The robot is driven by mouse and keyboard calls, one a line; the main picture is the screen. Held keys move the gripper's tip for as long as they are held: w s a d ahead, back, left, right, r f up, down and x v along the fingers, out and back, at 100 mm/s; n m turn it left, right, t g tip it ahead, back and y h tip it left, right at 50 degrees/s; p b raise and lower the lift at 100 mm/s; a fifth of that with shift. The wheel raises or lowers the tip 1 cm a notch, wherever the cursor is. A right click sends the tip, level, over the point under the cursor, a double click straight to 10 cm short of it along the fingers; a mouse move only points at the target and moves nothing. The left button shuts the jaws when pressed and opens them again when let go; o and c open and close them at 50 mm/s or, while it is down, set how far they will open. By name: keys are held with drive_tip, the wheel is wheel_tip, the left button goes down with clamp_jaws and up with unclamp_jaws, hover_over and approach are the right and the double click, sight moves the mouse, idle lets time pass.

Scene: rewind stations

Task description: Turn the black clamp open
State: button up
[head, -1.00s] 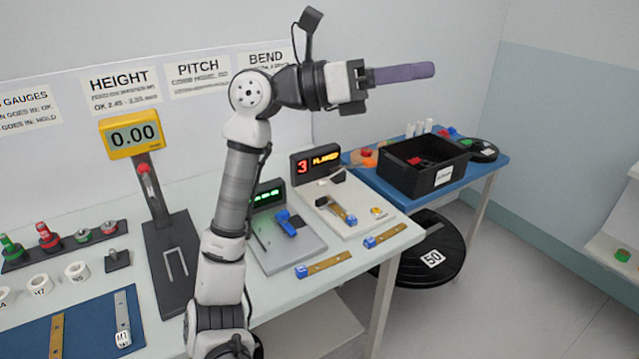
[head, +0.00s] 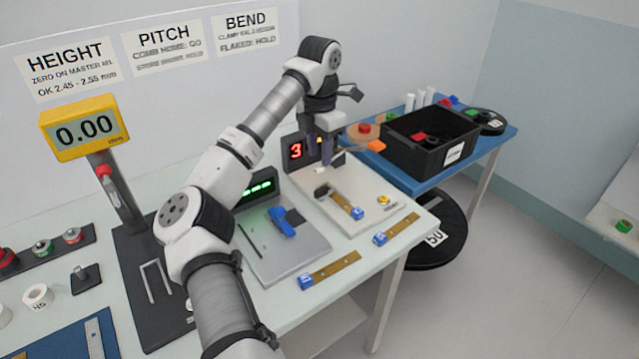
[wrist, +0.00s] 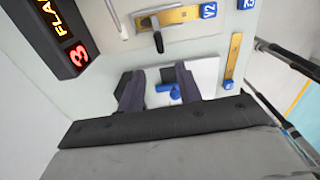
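The black clamp (head: 322,192) is a small dark lever on the white bend station (head: 362,225), at the far end of a brass strip (head: 338,200) with a blue tag. In the wrist view the clamp's dark handle (wrist: 158,42) juts from the strip, beyond my fingertips. My gripper (head: 320,150) points down above the back of the bend station, over the clamp's far side and apart from it. In the wrist view its two dark fingers (wrist: 160,78) are spread with nothing gripped between them.
A red "3" display (head: 296,151) stands close behind my gripper. The pitch station (head: 290,250) with a blue part (head: 282,222) is to the left. Loose tagged strips (head: 335,268) lie in front. A black bin (head: 415,150) stands on the blue table to the right.

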sight(320, 189)
wheel_tip(320, 189, down, 11)
drive_tip(key=shift+r+p, duration=0.1)
drive_tip(key=shift+p, duration=0.9)
clamp_jaws()
